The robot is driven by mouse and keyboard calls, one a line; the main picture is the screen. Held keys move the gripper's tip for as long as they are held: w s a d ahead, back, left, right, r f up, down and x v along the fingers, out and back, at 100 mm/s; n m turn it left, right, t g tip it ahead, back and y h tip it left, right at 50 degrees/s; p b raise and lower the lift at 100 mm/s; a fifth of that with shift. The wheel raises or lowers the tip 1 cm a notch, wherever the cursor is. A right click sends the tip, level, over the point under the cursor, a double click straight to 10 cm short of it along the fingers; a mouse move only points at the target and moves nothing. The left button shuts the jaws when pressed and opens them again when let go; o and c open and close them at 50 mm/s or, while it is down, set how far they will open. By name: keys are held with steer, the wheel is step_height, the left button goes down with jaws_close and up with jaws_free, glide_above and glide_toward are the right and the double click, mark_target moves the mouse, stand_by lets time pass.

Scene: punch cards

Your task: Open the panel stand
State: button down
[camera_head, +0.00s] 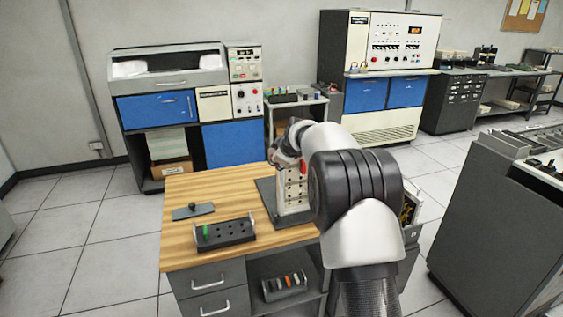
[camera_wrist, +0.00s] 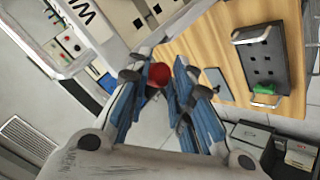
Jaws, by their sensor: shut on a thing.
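The panel stand (camera_head: 292,193) is a pale upright panel with dark holes on a dark base at the right part of the wooden table. My arm covers its right side. My gripper (camera_head: 286,158) is at the top of the panel, beside a small red spot. In the wrist view my gripper (camera_wrist: 162,84) has its blue-padded fingers around a red round knob (camera_wrist: 158,74) and is shut on it. The panel's hinge or latch does not show, so I cannot tell how far it is open.
The wooden table (camera_head: 190,245) holds a dark block (camera_head: 224,233) with a green peg and a small flat plate (camera_head: 193,211) with a knob. Left of these the tabletop is clear. A grey cabinet (camera_head: 510,215) stands at the right.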

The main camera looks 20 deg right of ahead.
steer(key=f, duration=0.1)
steer(key=a+f, duration=0.1)
steer(key=shift+s+f+g, duration=0.25)
steer(key=shift+f+g, duration=0.05)
steer(key=c, duration=1.6)
jaws_free()
steer(key=shift+a, duration=0.1)
steer(key=shift+o, duration=1.3)
steer(key=shift+w, duration=0.1)
steer(key=shift+d, duration=0.2)
steer(key=v, duration=1.2)
steer(key=shift+d+r, duration=0.2)
steer(key=shift+r, duration=0.25)
steer(key=shift+w, duration=0.1)
